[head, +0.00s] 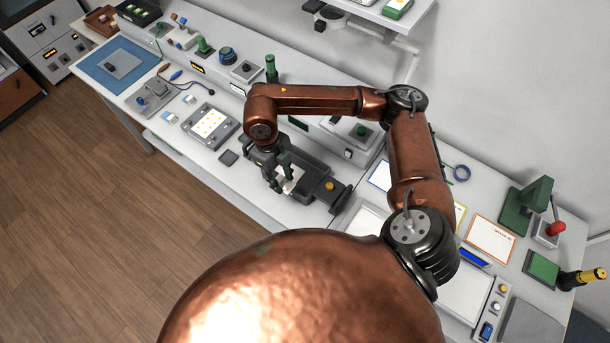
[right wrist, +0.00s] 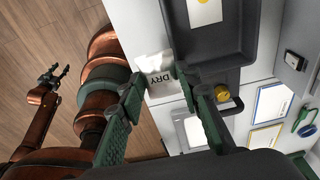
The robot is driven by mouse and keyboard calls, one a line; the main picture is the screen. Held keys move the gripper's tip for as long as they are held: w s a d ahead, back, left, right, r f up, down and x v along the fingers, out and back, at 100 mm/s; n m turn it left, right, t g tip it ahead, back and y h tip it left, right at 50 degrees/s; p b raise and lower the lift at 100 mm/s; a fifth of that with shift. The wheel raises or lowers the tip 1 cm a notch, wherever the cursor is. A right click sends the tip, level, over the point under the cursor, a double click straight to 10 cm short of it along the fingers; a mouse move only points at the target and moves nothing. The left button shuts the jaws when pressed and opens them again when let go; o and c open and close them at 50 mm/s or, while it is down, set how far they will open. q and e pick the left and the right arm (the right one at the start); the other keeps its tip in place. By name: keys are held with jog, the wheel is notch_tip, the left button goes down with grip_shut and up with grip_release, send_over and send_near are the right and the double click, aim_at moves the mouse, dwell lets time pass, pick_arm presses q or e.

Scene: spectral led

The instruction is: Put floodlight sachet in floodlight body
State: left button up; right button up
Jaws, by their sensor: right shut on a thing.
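The floodlight sachet, a white packet marked "DRY" (right wrist: 157,80), is between the green fingers of my right gripper (right wrist: 157,76). It also shows as a white patch in the head view (head: 289,181). My right gripper (head: 279,171) is shut on it. The floodlight body appears to be the dark grey open housing (right wrist: 247,28) directly beside the sachet, with a pale label inside. In the head view the housing (head: 318,172) is partly hidden by my right gripper. I cannot tell whether the sachet touches it. My left gripper (right wrist: 57,75) is open and empty, over the floor side.
A dark fixture with a yellow knob (head: 330,186) adjoins the housing. A green press (head: 528,207) and framed sheets (head: 491,238) are at right.

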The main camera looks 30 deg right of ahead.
jog(key=d+f, duration=0.2)
jog(key=d, duration=0.3)
jog(key=p, duration=0.1)
send_over(309, 183)
jog(key=a, duration=0.1)
notch_tip(309, 183, down, 5)
jog(key=shift+w+a+r, duration=0.1)
jog(key=shift+a+r, duration=0.05)
jog(key=shift+d+f, duration=0.25)
jog(key=shift+f, duration=0.1)
jog(key=f, duration=0.3)
jog(key=shift+d, duration=0.3)
jog(key=shift+w+f, duration=0.1)
jog(key=shift+f, duration=0.3)
jog(key=shift+f, duration=0.2)
jog(key=o, duration=0.8)
jog(key=shift+r, duration=0.1)
jog(key=shift+o, duration=0.2)
